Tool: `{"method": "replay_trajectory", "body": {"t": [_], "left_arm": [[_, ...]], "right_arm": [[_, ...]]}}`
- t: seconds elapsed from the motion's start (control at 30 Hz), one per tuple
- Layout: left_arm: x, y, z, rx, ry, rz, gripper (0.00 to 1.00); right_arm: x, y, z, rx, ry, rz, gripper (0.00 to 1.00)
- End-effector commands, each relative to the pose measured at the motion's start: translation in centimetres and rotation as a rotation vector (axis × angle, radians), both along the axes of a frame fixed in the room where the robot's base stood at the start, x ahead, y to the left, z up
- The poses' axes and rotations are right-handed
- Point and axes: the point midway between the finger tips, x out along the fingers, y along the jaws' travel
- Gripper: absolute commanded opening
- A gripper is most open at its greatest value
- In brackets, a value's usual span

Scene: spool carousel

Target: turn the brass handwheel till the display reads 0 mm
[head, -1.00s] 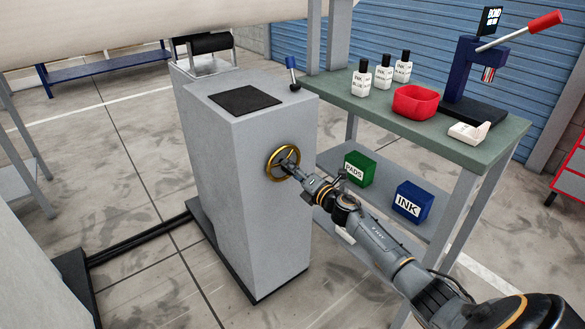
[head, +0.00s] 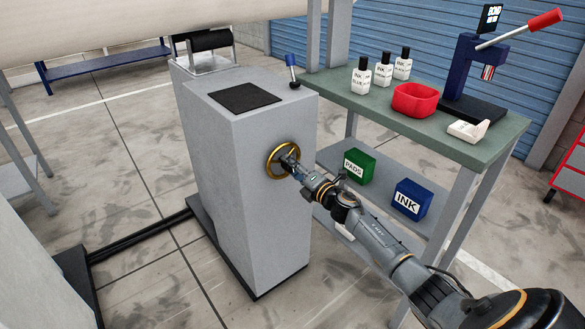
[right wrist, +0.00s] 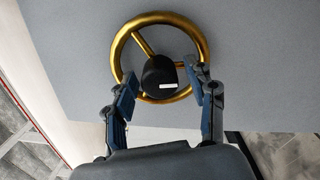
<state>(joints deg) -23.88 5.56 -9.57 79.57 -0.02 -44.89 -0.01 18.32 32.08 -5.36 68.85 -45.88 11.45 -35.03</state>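The brass handwheel (head: 270,170) is on the side face of a grey cabinet (head: 221,165). In the right wrist view the handwheel (right wrist: 121,38) shows its gold rim, spokes and a black hub (right wrist: 158,72) with a small white mark. My right gripper (head: 290,163) is at the wheel. In the wrist view its two fingers (right wrist: 163,76) stand apart on either side of the hub, over the lower rim. The right finger overlaps the rim; I cannot tell if it touches. No millimetre reading is legible. My left gripper is not in view.
A green-topped bench (head: 447,143) stands right of the cabinet, with ink bottles (head: 383,72), a red bin (head: 414,99) and a blue press (head: 470,75). Green (head: 359,166) and blue (head: 411,199) boxes sit on its lower shelf.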

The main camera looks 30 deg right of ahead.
Motion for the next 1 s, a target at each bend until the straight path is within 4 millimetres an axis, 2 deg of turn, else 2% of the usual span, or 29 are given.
{"method": "replay_trajectory", "body": {"t": [0.27, 0.43, 1.0], "left_arm": [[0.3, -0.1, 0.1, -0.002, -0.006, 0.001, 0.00], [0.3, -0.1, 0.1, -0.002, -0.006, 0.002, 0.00], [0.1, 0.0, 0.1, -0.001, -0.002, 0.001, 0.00]], "right_arm": [[-0.1, 0.0, 0.0, -0.001, 0.000, 0.001, 0.59], [-1.1, -0.1, -0.1, -0.003, 0.002, 0.000, 0.59], [-10.3, -0.8, -0.1, 0.000, 0.002, 0.001, 0.59]]}}
